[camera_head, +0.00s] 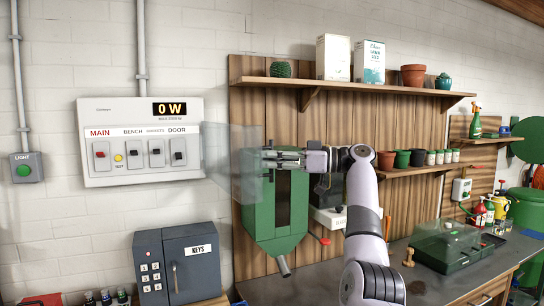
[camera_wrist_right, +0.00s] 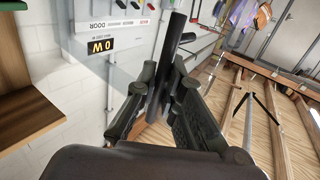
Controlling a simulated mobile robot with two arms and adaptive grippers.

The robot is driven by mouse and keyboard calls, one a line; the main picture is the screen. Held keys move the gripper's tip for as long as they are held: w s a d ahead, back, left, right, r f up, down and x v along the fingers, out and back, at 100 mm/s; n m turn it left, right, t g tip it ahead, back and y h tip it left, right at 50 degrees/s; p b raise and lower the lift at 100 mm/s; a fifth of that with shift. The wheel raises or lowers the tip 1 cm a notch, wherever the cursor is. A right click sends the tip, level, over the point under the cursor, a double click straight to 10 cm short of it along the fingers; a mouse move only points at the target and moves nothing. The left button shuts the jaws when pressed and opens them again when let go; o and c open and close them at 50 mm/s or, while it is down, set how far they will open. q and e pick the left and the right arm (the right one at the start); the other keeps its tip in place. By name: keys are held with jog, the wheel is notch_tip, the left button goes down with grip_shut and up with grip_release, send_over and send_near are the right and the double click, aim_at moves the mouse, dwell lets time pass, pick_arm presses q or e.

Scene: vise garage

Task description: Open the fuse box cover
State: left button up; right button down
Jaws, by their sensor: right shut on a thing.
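The fuse box (camera_head: 140,177) is a pale panel on the white wall at the left, with MAIN, BENCH, GADGETS and DOOR switches and a display reading 0 W. Its clear cover (camera_head: 225,160) stands swung out at the box's right side, leaving the switches uncovered. My right gripper (camera_head: 268,159) is at the cover's outer edge. In the right wrist view its fingers (camera_wrist_right: 165,85) are closed around a dark bar (camera_wrist_right: 173,50), which looks like the cover's handle. The fuse box (camera_wrist_right: 112,25) also shows there, upside down. My left gripper is out of view.
A green wall unit (camera_head: 277,220) hangs right behind my right gripper. A grey key safe (camera_head: 178,263) stands below the fuse box. A shelf (camera_head: 350,88) with boxes and pots is above. The bench (camera_head: 430,285) holds a green case (camera_head: 445,245).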

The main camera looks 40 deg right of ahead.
dwell(0.4)
jog(key=c, duration=1.7)
grip_release()
jog(key=shift+d, duration=0.1)
jog(key=v, duration=1.2)
